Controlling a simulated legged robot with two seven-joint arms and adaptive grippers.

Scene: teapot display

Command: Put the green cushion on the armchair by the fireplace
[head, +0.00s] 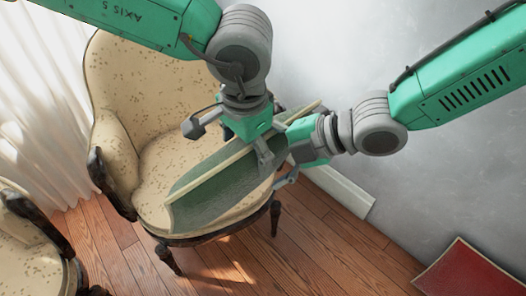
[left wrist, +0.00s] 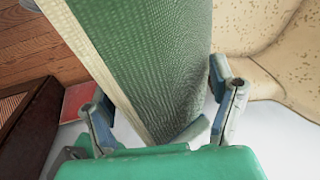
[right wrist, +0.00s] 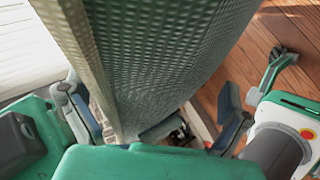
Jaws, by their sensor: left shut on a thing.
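The green cushion (head: 222,185) is a flat dark green pad with a pale edge. It is tilted above the seat of the cream armchair (head: 133,72). The armchair has dark wooden arms and legs. My left gripper (head: 240,146) is shut on the cushion from above; the left wrist view shows the cushion (left wrist: 155,60) between its fingers. My right gripper (head: 288,158) is at the cushion's far right end. In the right wrist view the cushion (right wrist: 165,60) lies between its spread fingers, with a gap on the right side. Whether the cushion touches the seat is hidden.
A second cream chair (head: 22,245) stands at the lower left. A white curtain (head: 40,110) hangs at the left. A grey wall and white baseboard (head: 335,187) lie behind. A red flat object (head: 465,272) is at the lower right. The wooden floor (head: 310,250) in front is clear.

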